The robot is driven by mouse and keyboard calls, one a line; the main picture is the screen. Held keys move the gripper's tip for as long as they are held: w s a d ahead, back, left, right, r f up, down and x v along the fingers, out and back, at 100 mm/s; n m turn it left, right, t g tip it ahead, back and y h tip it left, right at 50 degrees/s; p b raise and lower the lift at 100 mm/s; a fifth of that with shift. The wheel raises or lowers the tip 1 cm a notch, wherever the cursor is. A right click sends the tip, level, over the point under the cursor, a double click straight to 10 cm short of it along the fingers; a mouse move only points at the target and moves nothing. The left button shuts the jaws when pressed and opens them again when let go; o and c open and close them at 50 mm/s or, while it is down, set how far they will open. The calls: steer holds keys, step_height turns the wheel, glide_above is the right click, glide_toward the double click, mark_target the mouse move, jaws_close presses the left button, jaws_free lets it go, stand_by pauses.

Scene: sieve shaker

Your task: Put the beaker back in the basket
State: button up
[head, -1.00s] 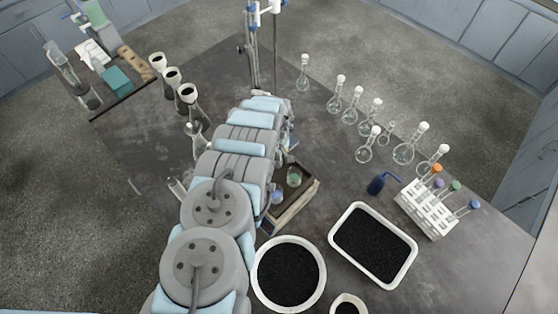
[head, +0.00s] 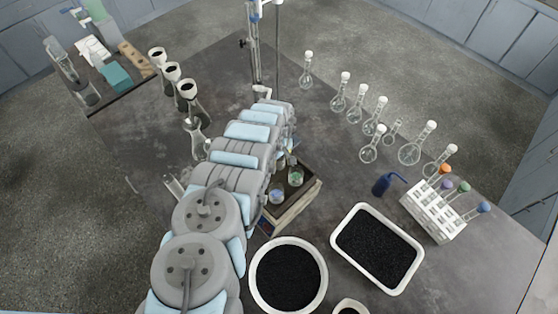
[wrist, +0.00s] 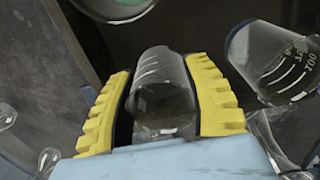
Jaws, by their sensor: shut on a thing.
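My gripper (wrist: 160,62) shows in the wrist view, with yellow ridged fingers on both sides of a clear glass beaker (wrist: 162,104) with white graduation marks. It is shut on this beaker. In the head view my arm hides the gripper and the held beaker. In the wrist view another marked beaker (wrist: 268,62) is close on the right, and glassware (wrist: 115,8) shows at the top.
A round black-filled bowl (head: 288,275) and a white rectangular tray (head: 378,248) stand in front of the basket. A stand (head: 253,50) rises behind my arm.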

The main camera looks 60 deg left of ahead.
steer(key=shift+f, duration=0.15)
steer(key=o, duration=0.9)
steer(key=shift+w+r+b, duration=0.1)
steer(key=shift+r+b, duration=0.45)
steer(key=shift+r, duration=1.95)
steer(key=shift+r+b, duration=1.1)
steer(key=shift+r, duration=2.55)
